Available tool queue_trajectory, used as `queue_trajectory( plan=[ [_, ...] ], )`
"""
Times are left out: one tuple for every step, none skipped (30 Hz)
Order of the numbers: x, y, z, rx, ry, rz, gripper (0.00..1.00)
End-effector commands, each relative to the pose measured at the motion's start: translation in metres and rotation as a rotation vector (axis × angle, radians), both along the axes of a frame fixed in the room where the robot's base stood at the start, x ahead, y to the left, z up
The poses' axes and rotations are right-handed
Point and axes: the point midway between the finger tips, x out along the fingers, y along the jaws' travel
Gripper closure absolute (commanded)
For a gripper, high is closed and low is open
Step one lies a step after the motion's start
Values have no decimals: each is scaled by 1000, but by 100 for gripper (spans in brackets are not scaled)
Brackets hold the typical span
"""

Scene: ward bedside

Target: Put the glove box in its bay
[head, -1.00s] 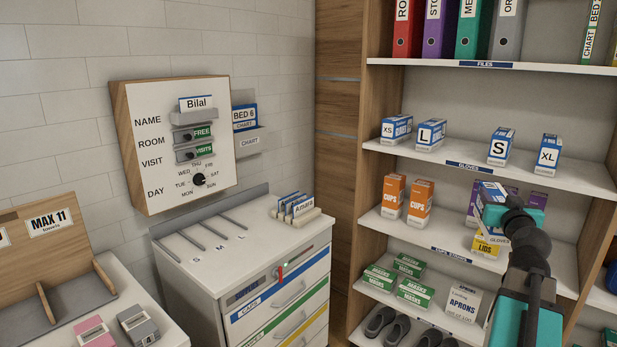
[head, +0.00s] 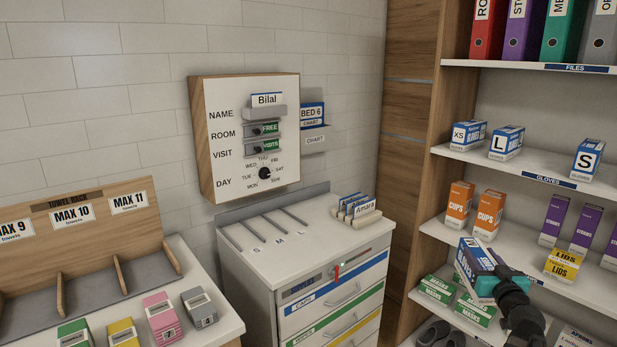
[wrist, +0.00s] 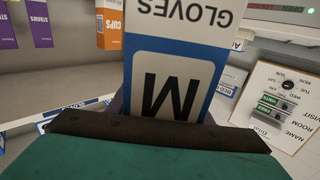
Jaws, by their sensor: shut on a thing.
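My gripper (head: 484,284) is shut on the glove box (head: 466,256), a white and blue carton, in front of the shelves at the right of the head view. In the wrist view the glove box (wrist: 170,85) stands out beyond my teal gripper (wrist: 160,130), its large M and "GLOVES" upside down. The low cabinet's white top (head: 318,228) has thin rods dividing it into bays, with small letters that seem to read S, M and L. The bays between the rods look empty. My gripper is right of this cabinet, apart from it.
The gloves shelf (head: 544,178) holds XS (head: 468,135), L (head: 506,142) and S (head: 588,158) boxes. Card holders, one marked Amara (head: 366,208), stand at the cabinet top's back right. A wall board (head: 226,140) hangs above the cabinet. A towel rack (head: 88,215) is at left.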

Motion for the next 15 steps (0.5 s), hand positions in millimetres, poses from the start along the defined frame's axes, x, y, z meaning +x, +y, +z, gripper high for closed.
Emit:
queue_trajectory(
  plan=[
    [4,12,-10,3,0,24,90],
    [6,19,-16,3,1,41,90],
    [8,28,-23,2,2,62,90],
    [10,34,-28,3,1,77,90],
    [12,41,-34,2,1,94,90],
    [14,51,-41,3,0,116,90],
    [15,58,-46,3,0,133,90],
    [17,65,-52,2,2,151,90],
    [18,75,-59,3,-1,173,90],
    [20,83,-65,2,1,193,90],
    [21,91,-71,2,2,211,90],
    [22,101,-77,3,0,237,90],
    [22,109,-83,2,0,255,90],
    [23,118,-88,3,0,278,90],
    [24,130,-95,2,0,306,90]
  ],
)
